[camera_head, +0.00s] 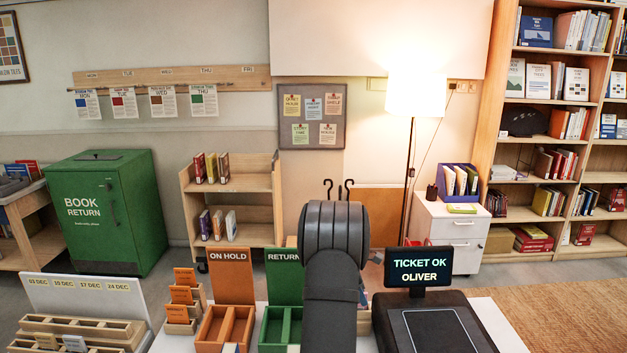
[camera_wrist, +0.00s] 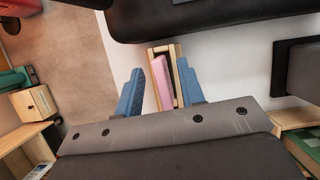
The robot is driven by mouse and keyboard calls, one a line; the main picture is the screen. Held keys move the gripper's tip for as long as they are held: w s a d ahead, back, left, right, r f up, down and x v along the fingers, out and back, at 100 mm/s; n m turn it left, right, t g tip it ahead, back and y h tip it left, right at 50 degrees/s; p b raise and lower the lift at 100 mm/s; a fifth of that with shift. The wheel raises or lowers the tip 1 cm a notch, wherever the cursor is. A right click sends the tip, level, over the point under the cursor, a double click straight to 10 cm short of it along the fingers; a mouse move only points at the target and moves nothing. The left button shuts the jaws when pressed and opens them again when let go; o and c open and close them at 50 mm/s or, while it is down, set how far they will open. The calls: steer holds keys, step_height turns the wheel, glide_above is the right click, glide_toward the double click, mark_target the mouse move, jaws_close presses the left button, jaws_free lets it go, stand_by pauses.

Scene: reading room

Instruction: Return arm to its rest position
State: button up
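My arm (camera_head: 333,250) rises dark grey over the middle of the counter in the head view, bent at its top. It hides my gripper there. In the wrist view my gripper (camera_wrist: 160,90) shows as two blue fingers standing apart. Between and beyond them is a narrow wooden holder (camera_wrist: 176,58) with a pink item (camera_wrist: 162,80) in it, over a white surface. The left finger is clear of the holder; whether the right finger touches it, I cannot tell.
Around my arm stand the orange ON HOLD tray (camera_head: 231,275), the green RETURN tray (camera_head: 284,275), and a screen (camera_head: 421,268) reading "TICKET OK OLIVER" above a dark pad (camera_head: 435,325). A date-labelled rack (camera_head: 85,295) is at left. White counter (camera_head: 497,315) is bare at right.

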step_height(320, 180, up, 6)
steer(key=shift+f, duration=0.1)
steer(key=s+d+r+m+g, duration=0.1)
steer(key=s+d+r+m, duration=0.2)
steer(key=s+d, duration=1.2)
steer(key=shift+s+d+r+m+g, duration=0.2)
steer(key=shift+d+m+g, duration=0.2)
steer(key=shift+d+m, duration=0.55)
steer(key=shift+d, duration=0.1)
